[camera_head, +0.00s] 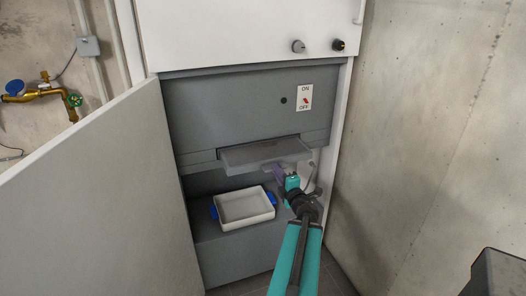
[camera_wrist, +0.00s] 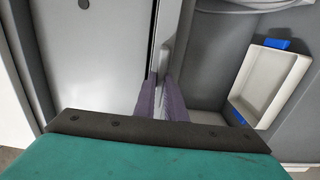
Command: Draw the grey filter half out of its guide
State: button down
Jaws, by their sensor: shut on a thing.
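The grey filter (camera_head: 262,153) is a flat slab that juts forward from a slot in the grey housing inside the cabinet. Its back part is hidden in the guide. My gripper (camera_head: 279,170) is at the right part of the filter's front edge. In the wrist view the purple fingers of my gripper (camera_wrist: 160,86) are close together, one on each side of the thin filter (camera_wrist: 168,48), seen nearly edge-on. The gripper is shut on the filter; the exact contact is partly hidden.
A white tray (camera_head: 245,222) with blue handles stands on the ledge below the filter. The open cabinet door (camera_head: 95,200) is at the left, and a concrete wall (camera_head: 420,130) is close at the right. An ON/OFF switch (camera_head: 305,98) is on the housing above.

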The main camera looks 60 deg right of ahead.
jog(key=c, duration=1.7)
grip_release()
jog(key=shift+c, duration=0.2)
jog(key=shift+s+a+p, duration=0.1)
jog(key=shift+s+p, duration=0.15)
jog(key=shift+p, duration=0.25)
